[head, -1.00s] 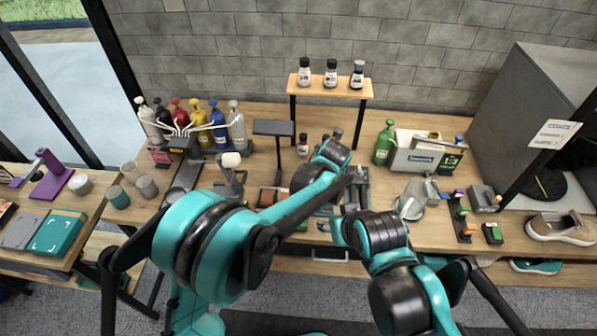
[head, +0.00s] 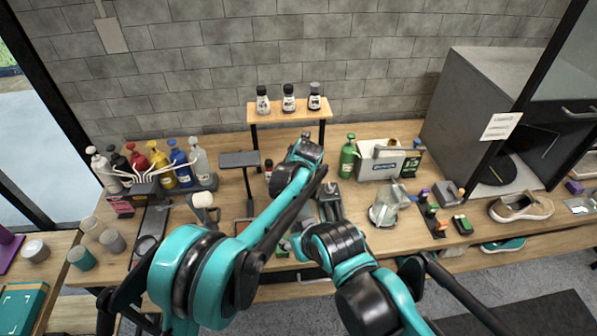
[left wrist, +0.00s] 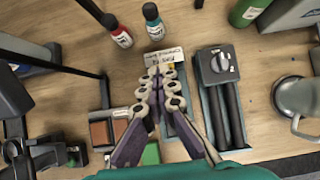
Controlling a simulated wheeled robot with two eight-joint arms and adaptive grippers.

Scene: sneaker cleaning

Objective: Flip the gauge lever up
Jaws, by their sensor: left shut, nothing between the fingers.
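My left gripper (left wrist: 160,78) is shut and empty in the left wrist view, its purple, beige-padded fingers together above the bench. In the head view my own left arm hides the left gripper. My right gripper is hidden too.
A clear jug-like container (head: 385,208) and a green bottle (head: 347,157) stand to the right. A small wooden shelf (head: 290,110) holds bottles at the back.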

